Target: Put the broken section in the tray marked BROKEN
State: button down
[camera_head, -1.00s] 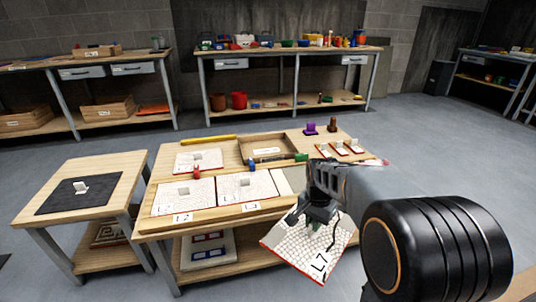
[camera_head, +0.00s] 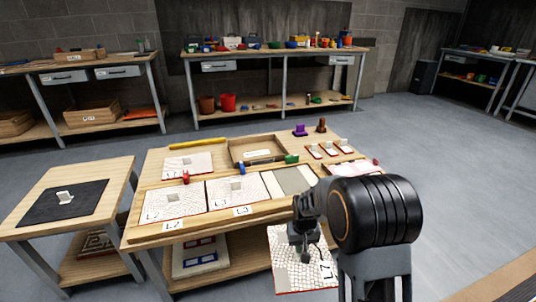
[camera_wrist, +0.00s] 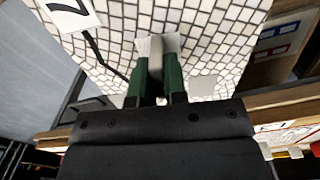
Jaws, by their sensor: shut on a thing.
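My gripper (camera_head: 302,232) is shut on the pale handle (camera_wrist: 156,46) of a white mosaic section (camera_head: 288,272), held in front of the table's front edge. In the wrist view the section (camera_wrist: 215,40) has a dark crack-like line and a label with a 7. A shallow wooden tray (camera_head: 233,153) stands at the back middle of the table with a pale label inside; its writing is too small to read. My gripper is in front of this tray and apart from it.
Sections with labels L2 (camera_head: 174,205) and L3 (camera_head: 236,194) lie on the table. A bare grey slot (camera_head: 290,181) is right of them. Small coloured pegs stand near the tray, including a green one (camera_head: 291,158). A side table (camera_head: 100,182) stands at left.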

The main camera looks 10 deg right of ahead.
aim_at(256, 153)
jog(key=z, duration=1.9)
jog(key=i, duration=4.1)
jog(key=u, duration=2.6)
jog(key=i, duration=2.7)
